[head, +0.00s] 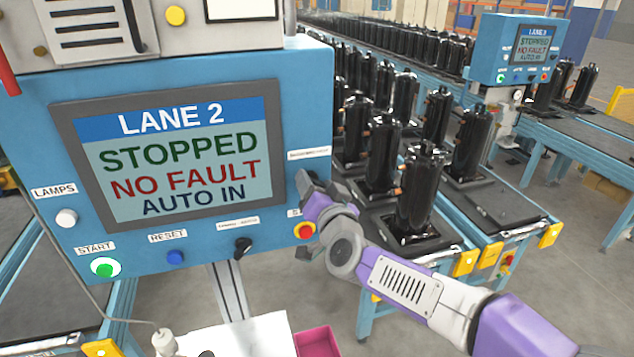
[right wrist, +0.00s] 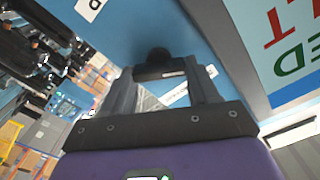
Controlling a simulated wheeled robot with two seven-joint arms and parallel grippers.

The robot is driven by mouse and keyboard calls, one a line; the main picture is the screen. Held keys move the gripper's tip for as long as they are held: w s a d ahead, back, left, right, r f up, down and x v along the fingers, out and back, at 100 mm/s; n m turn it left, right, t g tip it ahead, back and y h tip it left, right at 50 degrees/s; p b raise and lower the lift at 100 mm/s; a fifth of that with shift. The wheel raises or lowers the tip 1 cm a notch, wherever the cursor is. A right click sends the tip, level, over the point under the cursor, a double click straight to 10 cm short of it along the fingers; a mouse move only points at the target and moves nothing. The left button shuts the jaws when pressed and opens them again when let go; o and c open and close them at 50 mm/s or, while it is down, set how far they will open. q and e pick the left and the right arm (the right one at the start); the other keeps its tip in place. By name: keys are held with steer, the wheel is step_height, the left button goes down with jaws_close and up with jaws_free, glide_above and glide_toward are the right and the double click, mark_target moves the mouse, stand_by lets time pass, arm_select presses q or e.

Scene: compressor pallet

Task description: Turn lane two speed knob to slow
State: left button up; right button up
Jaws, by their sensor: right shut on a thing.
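The lane 2 panel (head: 290,100) is blue, with a screen (head: 180,155) reading STOPPED, NO FAULT, AUTO IN. My right gripper (head: 304,183) is at the panel's right edge, just below a small white label (head: 309,153) too small to read. In the right wrist view, a black knob (right wrist: 158,58) on the blue panel face sits between the fingertips of my right gripper (right wrist: 160,73), which is shut on it. In the head view the gripper hides most of this knob, and its pointer setting cannot be read. My left gripper is out of view.
Along the panel's bottom are a green start button (head: 105,267), blue reset button (head: 176,257), black selector (head: 243,247) and red stop button (head: 305,230), which lies close below my right gripper. Black compressors (head: 422,195) stand on conveyors behind. The lane 3 panel (head: 515,50) is farther back.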

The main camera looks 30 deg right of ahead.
steer(key=shift+n, duration=0.3)
steer(key=o, duration=1.1)
steer(key=shift+c, duration=0.2)
steer(key=shift+s, duration=0.1)
steer(key=v, duration=0.7)
steer(key=shift+s+b, duration=0.2)
steer(key=shift+b, duration=0.25)
steer(key=shift+a, duration=0.1)
